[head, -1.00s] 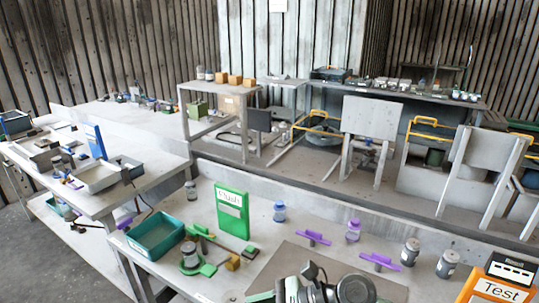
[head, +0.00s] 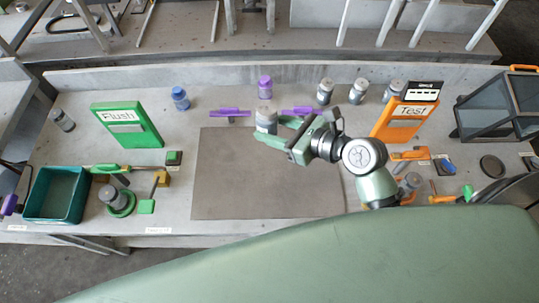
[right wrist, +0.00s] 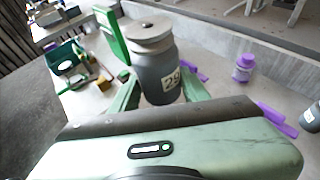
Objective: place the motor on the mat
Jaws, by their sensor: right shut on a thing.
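The motor is a dark grey can-shaped body with a light cap and a numbered label. It shows in the head view (head: 266,119) and upright in the right wrist view (right wrist: 158,75). My right gripper (head: 272,136) is shut around its sides. In the head view the motor appears at the far edge of the mat; its height above it is hard to tell. The mat (head: 235,180) is a flat grey-brown rectangle in the middle of the bench, with nothing visible lying on it. My left gripper is not in view.
A green Flush board (head: 127,125) and teal bin (head: 55,195) stand left. An orange Test board (head: 402,118) stands right of my arm. Purple holders (head: 230,112), a purple-capped bottle (head: 265,87) and grey cans (head: 325,91) line the back.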

